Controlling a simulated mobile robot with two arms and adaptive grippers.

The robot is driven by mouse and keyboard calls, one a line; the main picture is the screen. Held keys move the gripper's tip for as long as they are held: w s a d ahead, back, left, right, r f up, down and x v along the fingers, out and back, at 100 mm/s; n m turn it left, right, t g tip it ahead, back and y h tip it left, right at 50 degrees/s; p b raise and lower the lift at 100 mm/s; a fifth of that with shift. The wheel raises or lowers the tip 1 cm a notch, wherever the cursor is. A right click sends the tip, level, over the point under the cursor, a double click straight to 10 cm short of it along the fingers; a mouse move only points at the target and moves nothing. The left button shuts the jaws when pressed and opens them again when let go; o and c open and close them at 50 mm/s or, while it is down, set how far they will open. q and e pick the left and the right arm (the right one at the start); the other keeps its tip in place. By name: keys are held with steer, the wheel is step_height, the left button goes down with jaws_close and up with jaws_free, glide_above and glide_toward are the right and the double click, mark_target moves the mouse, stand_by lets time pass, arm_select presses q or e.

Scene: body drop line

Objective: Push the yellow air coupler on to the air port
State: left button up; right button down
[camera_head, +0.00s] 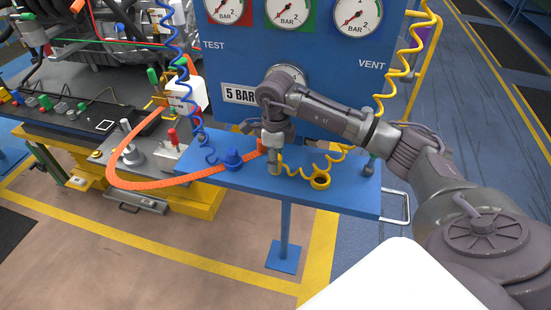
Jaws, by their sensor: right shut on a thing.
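My right gripper (273,160) points down over the blue shelf, left of the yellow ring. It is shut on the yellow air coupler, whose body is mostly hidden by the fingers. A yellow coiled hose (312,169) runs from the right to the gripper. The yellow ring (320,181) with a dark, empty hole sits on the shelf to the right of the gripper. I cannot clearly make out the air port. My left gripper is not in view.
A blue coupler (232,158) on a blue coiled hose stands left of the gripper on the blue shelf (340,200). An orange hose (140,185) loops from the engine side to behind the gripper. A blue gauge panel (235,60) rises behind. A metal handle (405,208) juts out right.

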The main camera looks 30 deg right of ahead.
steer(key=shift+f+b, duration=0.3)
steer(key=shift+f, duration=0.1)
steer(key=c, duration=0.7)
jaws_free()
steer(key=shift+r, duration=0.1)
step_height(320, 180, up, 12)
steer(key=shift+f, duration=0.1)
